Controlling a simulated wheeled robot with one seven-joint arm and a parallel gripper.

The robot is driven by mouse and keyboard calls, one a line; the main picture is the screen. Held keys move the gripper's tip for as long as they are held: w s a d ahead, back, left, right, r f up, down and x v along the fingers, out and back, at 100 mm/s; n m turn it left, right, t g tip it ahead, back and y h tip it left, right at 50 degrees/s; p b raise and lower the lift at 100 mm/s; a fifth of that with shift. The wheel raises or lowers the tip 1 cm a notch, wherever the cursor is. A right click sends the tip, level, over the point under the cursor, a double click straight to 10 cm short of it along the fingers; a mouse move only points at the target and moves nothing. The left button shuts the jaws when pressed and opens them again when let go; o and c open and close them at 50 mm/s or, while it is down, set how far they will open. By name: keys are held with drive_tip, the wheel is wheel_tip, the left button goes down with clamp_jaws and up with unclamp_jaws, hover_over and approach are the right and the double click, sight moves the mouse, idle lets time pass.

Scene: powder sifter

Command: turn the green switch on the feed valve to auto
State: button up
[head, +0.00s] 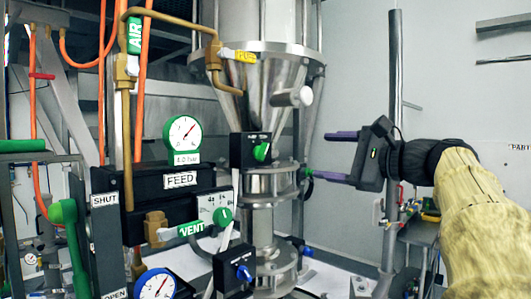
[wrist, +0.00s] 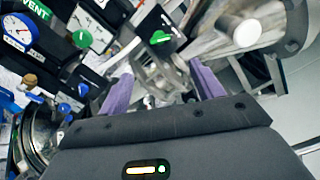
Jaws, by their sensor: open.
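A green switch (head: 262,151) sits on the front of a small black box (head: 238,150) below the steel hopper cone. A white label runs along the box's top, too small to read surely. In the wrist view the green switch (wrist: 160,37) is beyond the fingertips, at the upper middle. My gripper (head: 318,155) is to the right of the switch in the head view, pointing left. Its two purple fingers are spread and empty, with a visible gap between them and the switch. In the wrist view my gripper (wrist: 162,80) has the steel valve body between its fingers in the picture.
A second green knob (head: 222,216) is on a white dial plate near the VENT label (head: 190,230). A blue knob (head: 243,272) is on a lower black box. The steel hopper (head: 263,85) and a white knob (head: 293,97) stand above. A grey post (head: 391,200) stands beside my arm.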

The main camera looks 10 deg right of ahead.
sight(265, 152)
drive_tip(key=p+x, duration=0.5)
drive_tip(key=x, duration=1.1)
drive_tip(key=shift+d+p, duration=0.1)
drive_tip(key=shift+p, duration=0.3)
drive_tip(key=shift+w+a, duration=0.35)
drive_tip(key=shift+a, duration=0.05)
drive_tip(key=shift+w+a, duration=0.1)
drive_tip(key=shift+f, duration=0.1)
drive_tip(key=shift+w, duration=0.1)
drive_tip(key=c, duration=1)
